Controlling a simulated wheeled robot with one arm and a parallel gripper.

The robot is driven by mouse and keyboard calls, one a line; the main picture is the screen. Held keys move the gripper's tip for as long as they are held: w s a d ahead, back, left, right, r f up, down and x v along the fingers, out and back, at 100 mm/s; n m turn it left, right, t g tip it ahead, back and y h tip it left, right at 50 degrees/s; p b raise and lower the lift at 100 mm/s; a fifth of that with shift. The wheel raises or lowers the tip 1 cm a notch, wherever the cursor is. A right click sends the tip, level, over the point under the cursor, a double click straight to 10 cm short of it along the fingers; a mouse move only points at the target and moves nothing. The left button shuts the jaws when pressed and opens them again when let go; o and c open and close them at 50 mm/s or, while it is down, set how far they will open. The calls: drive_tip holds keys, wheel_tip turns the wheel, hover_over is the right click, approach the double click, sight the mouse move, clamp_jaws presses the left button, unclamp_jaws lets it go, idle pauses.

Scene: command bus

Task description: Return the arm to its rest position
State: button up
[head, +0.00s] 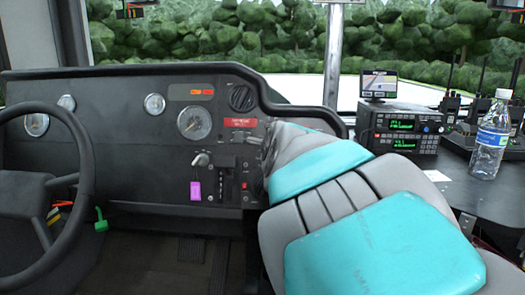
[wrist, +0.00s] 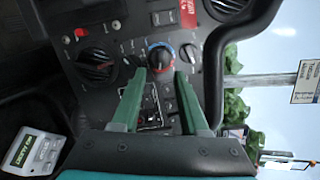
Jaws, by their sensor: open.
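My gripper (wrist: 160,75) shows in the wrist view as two green fingers, spread apart with nothing held between them. The fingers point at the dashboard (wrist: 120,15), close to a dark knob with an orange and blue ring (wrist: 160,57). I cannot tell whether the fingertips touch the panel. In the head view my teal and grey arm reaches from the lower right to the dashboard (head: 120,130), and its links hide the gripper there.
A steering wheel (head: 82,170) stands at the left. A pink tag (head: 195,190) hangs on the dashboard left of my arm. To the right are a radio unit (head: 402,132), a small screen (head: 379,84), handheld radios (head: 448,103) and a water bottle (head: 490,140).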

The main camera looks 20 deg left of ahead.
drive_tip(key=shift+v, duration=0.8)
drive_tip(key=s+d+f+n+g+h+p, duration=0.15)
drive_tip(key=s+d+f+n+g, duration=0.25)
drive_tip(key=s+d+f, duration=0.55)
drive_tip(key=s+d+f+n+g+h, duration=0.4)
drive_tip(key=d+f, duration=0.3)
drive_tip(key=d, duration=0.5)
drive_tip(key=s+d+f+n+g, duration=0.2)
drive_tip(key=s+d+f+n, duration=0.1)
drive_tip(key=s, duration=0.6)
drive_tip(key=s+d+f+n+g, duration=0.2)
drive_tip(key=s+d+f+n, duration=0.1)
drive_tip(key=s, duration=0.7)
drive_tip(key=s+d+f+n+g, duration=0.3)
drive_tip(key=s+d+f, duration=0.1)
drive_tip(key=s, duration=0.6)
drive_tip(key=shift+d+f+p, duration=0.4)
drive_tip(key=shift+d+p, duration=0.05)
drive_tip(key=shift+d, duration=0.05)
drive_tip(key=shift+w, duration=0.1)
